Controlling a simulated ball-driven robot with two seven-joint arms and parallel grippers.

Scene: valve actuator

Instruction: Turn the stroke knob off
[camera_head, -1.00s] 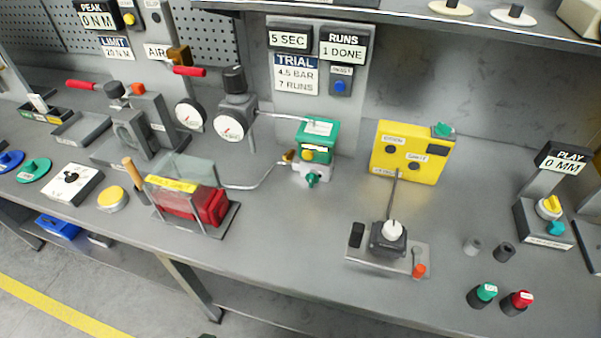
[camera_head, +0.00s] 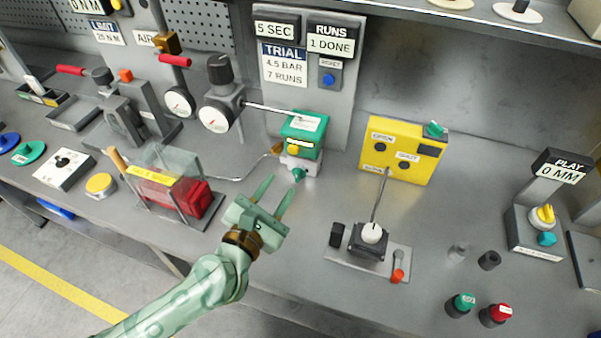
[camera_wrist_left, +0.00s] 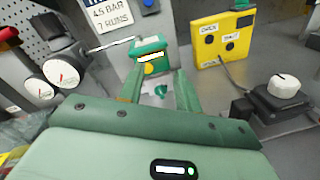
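No label reading "stroke" is legible, so I cannot tell for sure which knob is the stroke knob. A white knob (camera_head: 373,233) sits on a dark box on a metal plate; it also shows in the left wrist view (camera_wrist_left: 284,86). A green actuator block (camera_head: 303,132) carries a yellow knob (camera_head: 293,148), with a small teal knob (camera_head: 298,174) below it. My left gripper (camera_head: 275,190) is open and empty, its fingers pointing at the green block, short of the teal knob. In the left wrist view the teal knob (camera_wrist_left: 161,91) shows between the fingers. My right gripper is out of view.
A yellow box (camera_head: 402,152) with dark buttons stands behind the white knob, joined by a cable. A guarded red unit (camera_head: 172,192) stands left of my gripper. Green and red capped pieces (camera_head: 460,304) stand at the front right. Grey bench is clear between gripper and plate.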

